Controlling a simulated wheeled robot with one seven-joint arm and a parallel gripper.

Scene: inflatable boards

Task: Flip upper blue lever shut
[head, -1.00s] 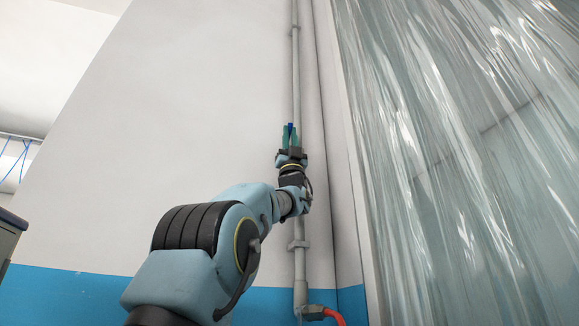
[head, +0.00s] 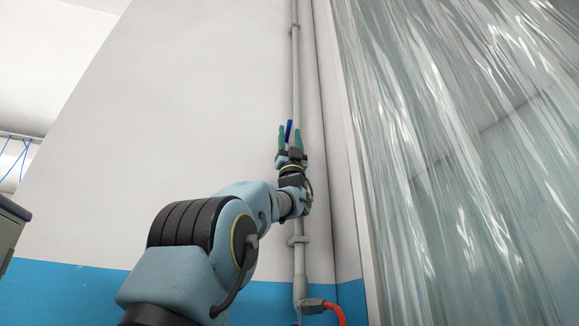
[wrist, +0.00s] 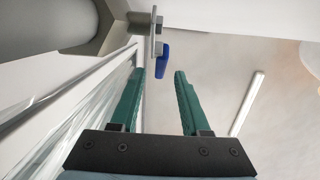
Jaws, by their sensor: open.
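The blue lever (head: 289,130) shows in the head view as a small blue bar beside the grey wall pipe, partly hidden by my gripper. In the wrist view the blue lever (wrist: 164,61) hangs from a metal bracket next to a large grey pipe fitting. My gripper (head: 290,130) is open, with green fingers pointing up along the pipe. In the wrist view my gripper (wrist: 159,74) has its two fingertips apart, and the lever lies just beyond them, in line with the gap. Nothing is held. I cannot tell whether a finger touches the lever.
The grey pipe (head: 295,80) runs up the white wall. A red hose (head: 335,313) joins its lower end. A clear strip curtain (head: 460,150) fills the right side. The white wall (head: 180,130) to the left is bare.

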